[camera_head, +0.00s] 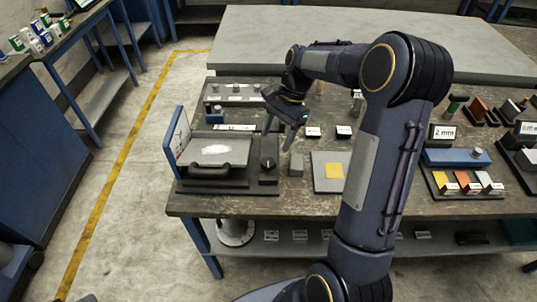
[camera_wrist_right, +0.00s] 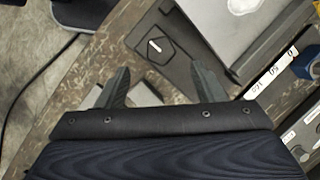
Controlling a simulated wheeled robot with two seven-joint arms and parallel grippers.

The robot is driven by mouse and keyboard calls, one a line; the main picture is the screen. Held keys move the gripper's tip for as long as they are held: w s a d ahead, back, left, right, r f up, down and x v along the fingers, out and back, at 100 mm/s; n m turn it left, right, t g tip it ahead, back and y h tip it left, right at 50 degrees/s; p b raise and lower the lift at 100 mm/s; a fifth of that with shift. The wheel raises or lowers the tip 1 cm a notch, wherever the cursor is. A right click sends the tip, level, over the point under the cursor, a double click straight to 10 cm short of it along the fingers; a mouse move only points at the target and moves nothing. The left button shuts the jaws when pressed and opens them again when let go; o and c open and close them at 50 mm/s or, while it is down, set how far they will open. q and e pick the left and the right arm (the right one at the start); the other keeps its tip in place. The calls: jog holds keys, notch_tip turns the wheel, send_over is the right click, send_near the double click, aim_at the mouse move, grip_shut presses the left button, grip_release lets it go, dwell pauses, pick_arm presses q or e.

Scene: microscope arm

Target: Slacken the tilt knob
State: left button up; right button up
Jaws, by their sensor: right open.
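A black knob with a white pointer mark (camera_head: 268,164) sits on a dark plate at the right end of a low device on the bench; it is the likely tilt knob. It also shows in the right wrist view (camera_wrist_right: 160,47), just beyond the fingertips. My right gripper (camera_head: 278,139) is open and empty, pointing down above the bench near the knob. In the right wrist view its two fingers (camera_wrist_right: 160,72) are spread apart, with the knob ahead of the gap and not between them. My left gripper is not in view.
The device has a grey plate (camera_head: 214,153), a black handle (camera_head: 208,178) and an upright blue-edged panel (camera_head: 175,142). A small grey block (camera_head: 296,165) stands right of the knob. Several labelled blocks fill the bench's right side.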

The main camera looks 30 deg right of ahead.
aim_at(268, 161)
jog(key=x, duration=0.8)
jog(key=shift+d+f, duration=0.25)
jog(key=c, duration=1)
